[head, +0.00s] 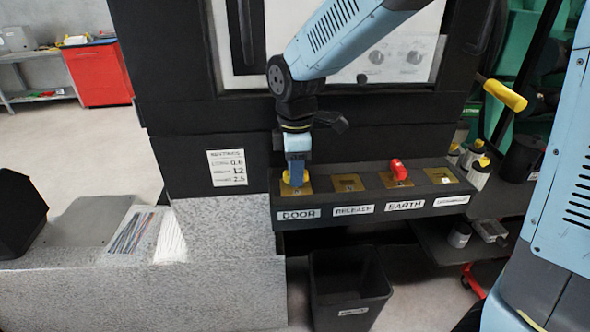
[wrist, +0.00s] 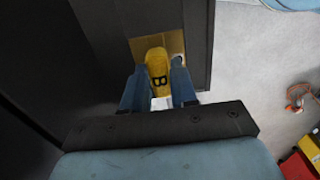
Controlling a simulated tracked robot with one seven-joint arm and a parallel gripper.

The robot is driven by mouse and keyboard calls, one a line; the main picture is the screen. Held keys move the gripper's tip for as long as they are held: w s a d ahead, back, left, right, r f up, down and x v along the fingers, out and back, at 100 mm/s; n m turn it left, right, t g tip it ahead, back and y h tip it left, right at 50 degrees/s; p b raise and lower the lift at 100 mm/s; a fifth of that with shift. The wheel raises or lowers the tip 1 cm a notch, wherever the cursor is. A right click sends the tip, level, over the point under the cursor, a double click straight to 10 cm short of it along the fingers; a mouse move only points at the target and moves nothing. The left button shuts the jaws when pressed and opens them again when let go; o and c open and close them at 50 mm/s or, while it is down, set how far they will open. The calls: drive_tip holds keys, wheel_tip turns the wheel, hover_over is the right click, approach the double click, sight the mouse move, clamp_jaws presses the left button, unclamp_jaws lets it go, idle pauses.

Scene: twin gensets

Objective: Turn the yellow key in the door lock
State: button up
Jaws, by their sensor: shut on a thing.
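The yellow key (wrist: 157,62) stands in the brass plate of the door lock (wrist: 174,42), with a dark letter B on its bow. My gripper (wrist: 158,88) is shut on the key, one blue finger on each side of it. In the head view my gripper (head: 296,178) points down at the lock above the DOOR label (head: 298,214), at the left end of the black lock shelf. Only a bit of the yellow key (head: 287,177) shows there behind the fingers. How far the key is turned I cannot tell.
Along the shelf are brass plates over the RELEASE label (head: 353,210) and the EARTH label (head: 405,205); a red key (head: 398,168) stands in the EARTH one. A black bin (head: 346,290) is below. A yellow-ended handle (head: 505,95) juts out at right.

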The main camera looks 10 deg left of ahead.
clamp_jaws()
drive_tip(key=m, duration=1.3)
drive_tip(key=shift+m, duration=0.4)
drive_tip(key=m, duration=0.4)
drive_tip(key=shift+m, duration=0.3)
drive_tip(key=o, duration=1)
unclamp_jaws()
drive_tip(key=shift+c, duration=0.2)
